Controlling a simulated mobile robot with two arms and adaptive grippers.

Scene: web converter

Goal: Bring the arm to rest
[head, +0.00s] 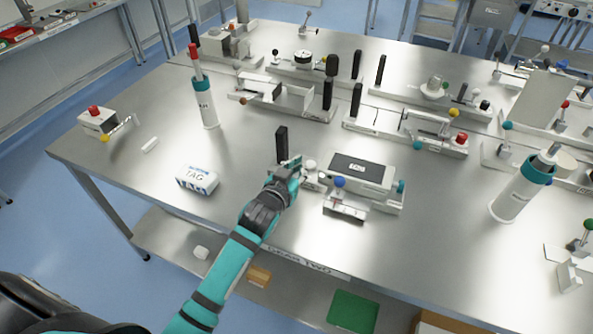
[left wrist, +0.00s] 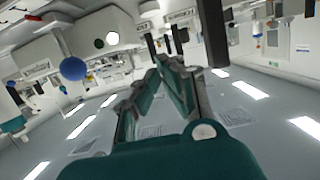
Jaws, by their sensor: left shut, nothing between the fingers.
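My left gripper (head: 287,166) is over the front part of the metal table, close to the left end of a white fixture with a dark top plate (head: 362,168). It is shut and empty; its closed fingers also show in the left wrist view (left wrist: 172,75). A black upright post (head: 281,143) stands just behind it. A blue ball knob (head: 339,182) is to its right in the head view and also shows in the left wrist view (left wrist: 73,68). Whether the gripper touches the fixture I cannot tell. My right gripper is not in view.
A white box marked TAG (head: 197,180) lies left of the gripper. White cylinders with teal bands stand at left (head: 205,108) and right (head: 518,193). More fixtures with levers and posts fill the back. Bare tabletop (head: 110,160) shows at the left. A green bin (head: 352,312) is below.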

